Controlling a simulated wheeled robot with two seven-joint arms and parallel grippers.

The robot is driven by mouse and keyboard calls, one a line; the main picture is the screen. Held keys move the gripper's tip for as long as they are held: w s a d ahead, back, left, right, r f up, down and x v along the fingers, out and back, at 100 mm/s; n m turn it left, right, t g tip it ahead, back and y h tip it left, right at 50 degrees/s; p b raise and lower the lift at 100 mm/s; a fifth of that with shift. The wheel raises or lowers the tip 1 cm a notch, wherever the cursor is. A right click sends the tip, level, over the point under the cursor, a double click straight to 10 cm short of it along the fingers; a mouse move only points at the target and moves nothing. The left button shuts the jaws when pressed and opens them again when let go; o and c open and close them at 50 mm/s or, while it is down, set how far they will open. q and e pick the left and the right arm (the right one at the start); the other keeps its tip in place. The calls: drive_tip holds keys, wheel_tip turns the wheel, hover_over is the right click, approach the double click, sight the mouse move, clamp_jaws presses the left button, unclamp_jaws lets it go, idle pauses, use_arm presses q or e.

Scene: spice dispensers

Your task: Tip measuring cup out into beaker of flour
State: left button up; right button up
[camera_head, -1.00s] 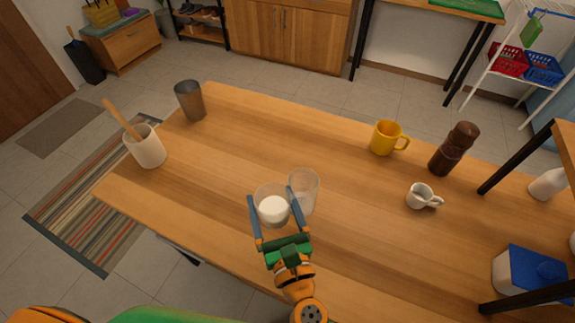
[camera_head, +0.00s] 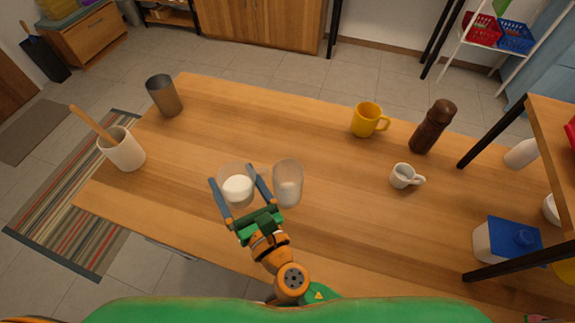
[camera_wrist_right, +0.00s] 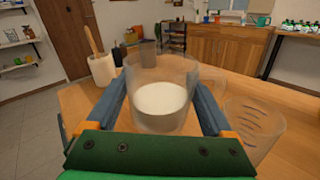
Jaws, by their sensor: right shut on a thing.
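A clear measuring cup (camera_head: 237,188) with white powder inside is between the fingers of my right gripper (camera_head: 241,186), which is shut on it. The cup looks upright, with its handle on the right in the right wrist view (camera_wrist_right: 163,105). A clear beaker (camera_head: 288,184) stands just to the right of the cup, apart from it, with something whitish low inside. My left gripper is not in view.
A yellow mug (camera_head: 366,120), a brown pepper mill (camera_head: 432,127) and a small white cup (camera_head: 403,176) stand to the right. A grey tumbler (camera_head: 164,96) and a white pot with a wooden tool (camera_head: 122,150) stand at the left. The middle of the wooden table (camera_head: 300,130) is clear.

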sight(250, 169)
drive_tip(key=shift+d+r+m+p, duration=0.15)
drive_tip(key=shift+r+m+p, duration=0.2)
drive_tip(key=shift+r, duration=0.5)
drive_tip(key=shift+w+d+m, duration=0.1)
drive_tip(key=shift+d+m, duration=0.25)
drive_tip(key=shift+w+d+r+m, duration=0.3)
drive_tip(key=shift+w+d+m, duration=0.1)
drive_tip(key=shift+m, duration=0.4)
drive_tip(key=shift+w+d+r+m, duration=0.2)
drive_tip(key=shift+d+r+m, duration=0.3)
drive_tip(key=shift+m, duration=0.4)
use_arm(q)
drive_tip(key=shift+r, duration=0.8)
use_arm(e)
drive_tip(key=shift+w+d+m, duration=0.35)
drive_tip(key=shift+d+m, duration=0.05)
drive_tip(key=shift+m, duration=0.1)
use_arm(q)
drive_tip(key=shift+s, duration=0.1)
use_arm(e)
drive_tip(key=shift+d+r, duration=0.1)
drive_tip(key=shift+r, duration=0.05)
drive_tip(key=shift+w+d+m, duration=0.1)
drive_tip(key=shift+m, duration=0.3)
drive_tip(key=shift+r, duration=0.2)
